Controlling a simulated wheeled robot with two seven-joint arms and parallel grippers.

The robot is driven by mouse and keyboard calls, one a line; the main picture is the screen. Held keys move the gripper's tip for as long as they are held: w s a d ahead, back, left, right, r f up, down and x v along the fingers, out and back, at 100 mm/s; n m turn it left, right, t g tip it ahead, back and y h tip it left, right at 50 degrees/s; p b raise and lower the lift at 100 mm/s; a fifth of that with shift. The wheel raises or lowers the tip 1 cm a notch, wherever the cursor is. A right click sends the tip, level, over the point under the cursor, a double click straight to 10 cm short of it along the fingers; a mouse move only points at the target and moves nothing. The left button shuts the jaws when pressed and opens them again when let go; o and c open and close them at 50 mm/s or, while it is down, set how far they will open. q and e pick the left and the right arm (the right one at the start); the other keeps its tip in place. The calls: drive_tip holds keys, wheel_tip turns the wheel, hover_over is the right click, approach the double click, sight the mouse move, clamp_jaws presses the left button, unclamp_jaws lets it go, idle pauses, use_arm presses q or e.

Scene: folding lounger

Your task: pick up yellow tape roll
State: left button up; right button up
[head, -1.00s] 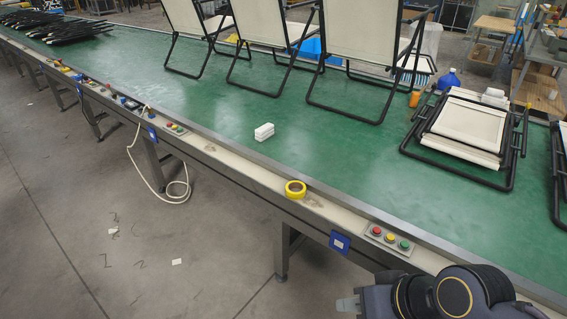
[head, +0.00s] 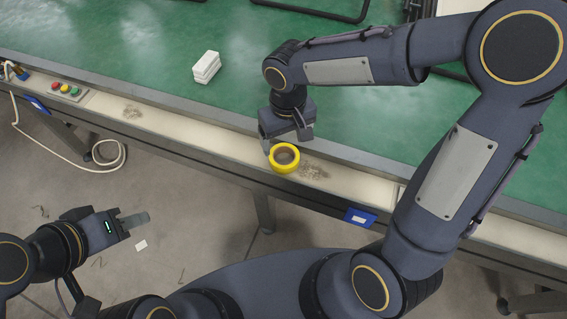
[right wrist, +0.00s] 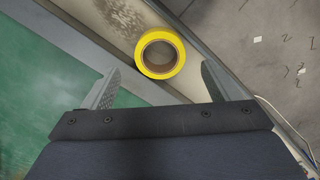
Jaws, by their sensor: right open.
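The yellow tape roll (head: 285,158) lies flat on the pale ledge along the front of the green conveyor table. My right gripper (head: 287,143) is above and just behind it, fingers pointing down. In the right wrist view the tape roll (right wrist: 160,53) shows ahead of and between the two open fingers (right wrist: 160,88), with nothing held. I cannot tell whether a finger touches the roll. My left gripper (head: 136,220) is over the floor at the lower left, away from the ledge; whether its jaws are apart is unclear.
A white block stack (head: 206,67) stands on the green conveyor surface (head: 130,40). A metal rail (head: 190,110) runs behind the ledge. A blue plate (head: 361,217) is on the table's front side. A button panel (head: 66,91) sits on the ledge at left.

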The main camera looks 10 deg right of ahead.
sight(285, 163)
drive_tip(key=f, duration=0.8)
drive_tip(key=shift+w+f+b, duration=0.1)
drive_tip(key=shift+w+b, duration=0.25)
drive_tip(key=c, duration=0.7)
